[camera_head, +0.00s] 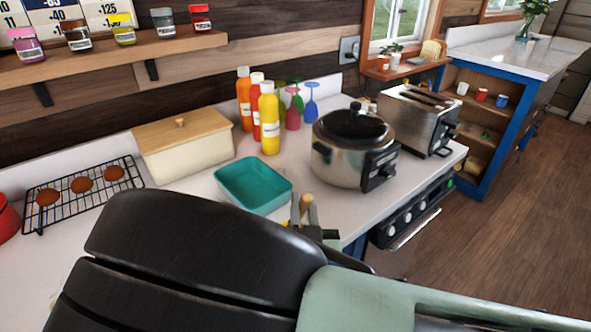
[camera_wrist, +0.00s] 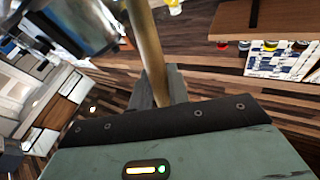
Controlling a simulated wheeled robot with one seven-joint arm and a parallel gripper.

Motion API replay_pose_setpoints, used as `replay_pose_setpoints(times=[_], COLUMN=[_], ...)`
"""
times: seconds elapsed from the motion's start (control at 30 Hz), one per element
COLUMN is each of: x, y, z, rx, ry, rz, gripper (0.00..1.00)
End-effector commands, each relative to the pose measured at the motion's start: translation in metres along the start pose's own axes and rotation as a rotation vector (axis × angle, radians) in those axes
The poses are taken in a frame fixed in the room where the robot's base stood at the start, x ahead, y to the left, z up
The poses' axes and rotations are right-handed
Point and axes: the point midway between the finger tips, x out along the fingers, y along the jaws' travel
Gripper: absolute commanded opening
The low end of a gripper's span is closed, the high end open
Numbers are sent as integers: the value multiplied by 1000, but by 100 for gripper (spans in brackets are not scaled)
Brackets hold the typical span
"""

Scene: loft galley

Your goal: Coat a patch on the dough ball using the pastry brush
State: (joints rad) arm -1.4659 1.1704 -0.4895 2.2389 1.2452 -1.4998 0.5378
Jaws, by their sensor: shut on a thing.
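My gripper (camera_head: 304,212) is shut on a pale wooden handle (camera_wrist: 147,45), which I take to be the pastry brush. In the head view only the handle's rounded end (camera_head: 306,202) shows between the fingers, in front of the counter near the teal tray. The wrist view shows the handle running up from between the fingers (camera_wrist: 160,88). The bristles are not visible. I cannot make out the dough ball in either view; my dark arm covers much of the near counter.
A teal tray (camera_head: 252,186) sits beyond my gripper. A steel cooker (camera_head: 345,160) and toaster (camera_head: 415,118) stand to its right. Sauce bottles (camera_head: 269,125) and a bread box (camera_head: 183,150) are behind. A wire rack (camera_head: 66,210) with brown rounds is at left.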

Motion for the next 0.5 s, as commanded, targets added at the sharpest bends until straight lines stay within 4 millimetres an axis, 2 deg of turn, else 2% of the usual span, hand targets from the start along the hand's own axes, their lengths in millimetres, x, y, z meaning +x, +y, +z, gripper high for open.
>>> replay_pose_setpoints(times=[0.5], x=[12], y=[-8], z=[-41], rx=[1], ry=[2], rz=[0], gripper=[0])
